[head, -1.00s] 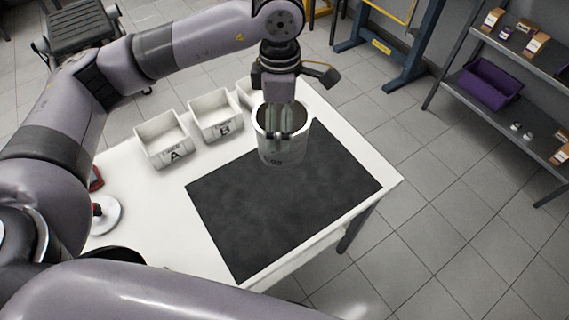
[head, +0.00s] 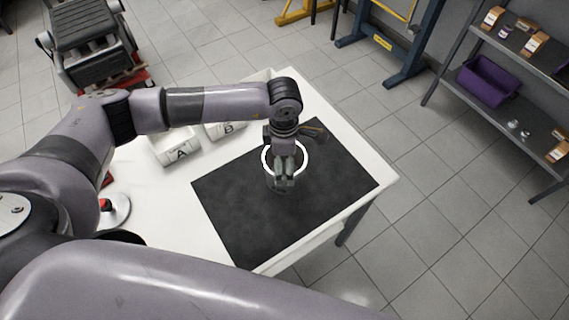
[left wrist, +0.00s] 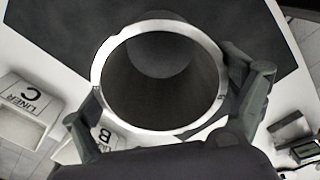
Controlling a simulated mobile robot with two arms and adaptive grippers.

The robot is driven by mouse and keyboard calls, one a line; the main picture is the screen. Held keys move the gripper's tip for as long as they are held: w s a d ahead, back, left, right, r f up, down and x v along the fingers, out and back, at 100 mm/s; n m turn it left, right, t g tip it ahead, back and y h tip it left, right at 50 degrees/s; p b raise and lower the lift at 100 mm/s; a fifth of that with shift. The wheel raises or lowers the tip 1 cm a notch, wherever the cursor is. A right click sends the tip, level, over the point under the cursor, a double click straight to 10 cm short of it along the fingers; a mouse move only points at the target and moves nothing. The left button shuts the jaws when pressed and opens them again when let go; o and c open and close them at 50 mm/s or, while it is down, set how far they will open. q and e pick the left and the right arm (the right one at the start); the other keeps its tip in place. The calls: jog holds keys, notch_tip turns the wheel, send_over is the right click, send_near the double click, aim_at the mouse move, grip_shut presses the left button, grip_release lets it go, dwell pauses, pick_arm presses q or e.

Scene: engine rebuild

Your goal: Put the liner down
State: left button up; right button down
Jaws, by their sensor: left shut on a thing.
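The liner is a wide, open-ended cylinder with a bright rim (head: 265,158). It is upright over the far part of the black mat (head: 250,215). My left gripper (head: 284,183) reaches down at it and is shut on it. In the left wrist view the gripper's fingers press on opposite sides of the liner (left wrist: 160,85), and I look down through its dark bore to a grey surface. I cannot tell whether the liner's lower end touches the mat. My right gripper is not in view.
The mat lies on a white table (head: 150,220). Bin A (head: 177,150) and bin B (head: 228,130) stand along its far left side, partly behind my arm. Bin C (left wrist: 28,100) shows in the left wrist view. The mat's near part is clear. A red-and-white device (head: 113,210) sits at left.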

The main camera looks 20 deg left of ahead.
pick_arm(q)
notch_tip(320, 180, down, 4)
jog(key=shift+r+p, duration=0.2)
jog(key=shift+p, duration=0.15)
jog(key=shift+f, duration=0.1)
jog(key=o, duration=1.2)
notch_tip(320, 180, up, 12)
jog(key=b, duration=0.4)
jog(key=shift+s, duration=0.1)
